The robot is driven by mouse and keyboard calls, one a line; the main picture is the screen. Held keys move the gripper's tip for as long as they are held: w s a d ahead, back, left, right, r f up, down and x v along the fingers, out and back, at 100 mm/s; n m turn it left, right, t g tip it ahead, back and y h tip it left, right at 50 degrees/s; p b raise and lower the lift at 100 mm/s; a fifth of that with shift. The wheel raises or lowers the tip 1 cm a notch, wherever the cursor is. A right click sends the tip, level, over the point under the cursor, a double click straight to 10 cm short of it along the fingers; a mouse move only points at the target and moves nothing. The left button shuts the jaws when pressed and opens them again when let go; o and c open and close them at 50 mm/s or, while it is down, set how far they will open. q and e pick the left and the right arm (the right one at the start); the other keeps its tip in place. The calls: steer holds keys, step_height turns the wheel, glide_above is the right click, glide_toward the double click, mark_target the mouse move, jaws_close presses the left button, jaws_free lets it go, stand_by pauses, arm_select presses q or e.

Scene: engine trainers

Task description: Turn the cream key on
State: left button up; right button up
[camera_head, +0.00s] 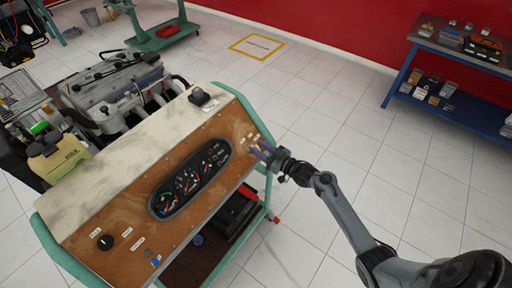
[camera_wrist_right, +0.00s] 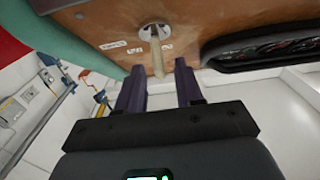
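The cream key (camera_wrist_right: 157,60) sits in a round silver switch (camera_wrist_right: 154,32) on the brown panel (camera_wrist_right: 195,20), with small white labels beside it. In the right wrist view its free end points between the two dark purple fingers of my right gripper (camera_wrist_right: 159,80). The fingers are open, with a visible gap on each side of the key. In the head view my right gripper (camera_head: 257,150) is at the right end of the brown panel (camera_head: 130,205), and it largely hides the key. My left gripper is not in view.
A gauge cluster (camera_head: 190,184) is set in the middle of the panel. A black knob (camera_head: 105,242) is at its lower left. A green frame (camera_head: 243,105) edges the trainer, with an engine (camera_head: 120,85) behind. A blue shelf table (camera_head: 450,110) stands far right; floor between is clear.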

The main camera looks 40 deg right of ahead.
steer(key=shift+x, duration=1.15)
jaws_close()
